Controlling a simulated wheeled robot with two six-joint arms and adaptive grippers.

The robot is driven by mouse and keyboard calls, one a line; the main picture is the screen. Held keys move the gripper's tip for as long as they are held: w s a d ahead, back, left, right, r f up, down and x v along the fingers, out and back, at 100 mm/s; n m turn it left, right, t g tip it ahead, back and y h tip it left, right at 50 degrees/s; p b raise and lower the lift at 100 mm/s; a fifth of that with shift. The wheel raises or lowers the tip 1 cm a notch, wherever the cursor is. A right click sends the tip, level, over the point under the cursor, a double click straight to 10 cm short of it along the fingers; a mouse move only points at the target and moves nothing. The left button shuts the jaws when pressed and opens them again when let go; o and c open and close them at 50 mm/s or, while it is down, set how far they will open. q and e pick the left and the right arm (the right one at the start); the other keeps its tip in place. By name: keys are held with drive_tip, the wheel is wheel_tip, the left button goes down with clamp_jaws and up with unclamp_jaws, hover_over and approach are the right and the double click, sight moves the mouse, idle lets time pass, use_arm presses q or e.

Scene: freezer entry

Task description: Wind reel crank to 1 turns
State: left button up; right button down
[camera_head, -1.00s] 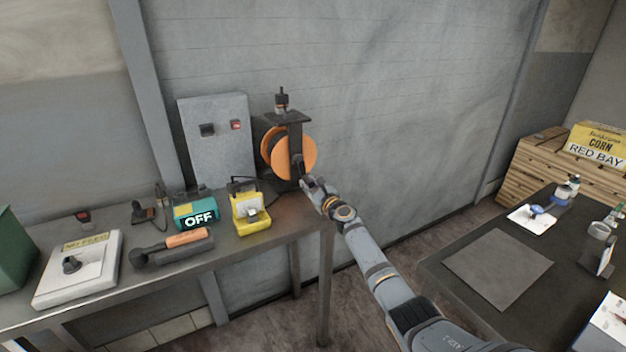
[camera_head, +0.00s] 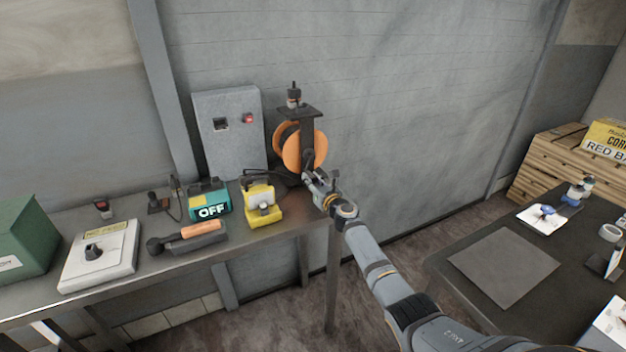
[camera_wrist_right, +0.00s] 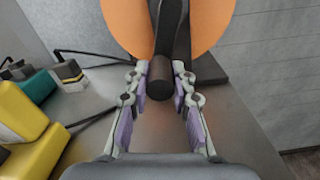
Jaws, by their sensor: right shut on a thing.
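The orange reel (camera_head: 292,152) stands on a dark metal bracket (camera_head: 308,130) at the right end of the workbench. Its flanges fill the top of the right wrist view (camera_wrist_right: 126,22). A dark crank arm (camera_wrist_right: 168,30) hangs down across the reel's face and ends in a dark round handle (camera_wrist_right: 186,84). My right gripper (camera_head: 312,180) is at the reel's lower edge. In the right wrist view its fingers (camera_wrist_right: 162,84) are on both sides of the handle, shut on it. My left gripper is not in view.
The workbench (camera_head: 290,222) also holds a yellow device (camera_head: 263,210), a teal box marked OFF (camera_head: 209,203) and a dark tool with an orange grip (camera_head: 190,238). A grey switch panel (camera_head: 228,150) is left of the reel. A dark table (camera_head: 440,262) stands at the right.

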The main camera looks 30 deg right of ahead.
drive_tip(key=shift+r, duration=0.1)
drive_tip(key=c, duration=1.1)
unclamp_jaws()
drive_tip(key=shift+s+f, duration=0.2)
drive_tip(key=shift+s, duration=0.45)
drive_tip(key=shift+s+r, duration=0.15)
drive_tip(key=shift+s, duration=2.95)
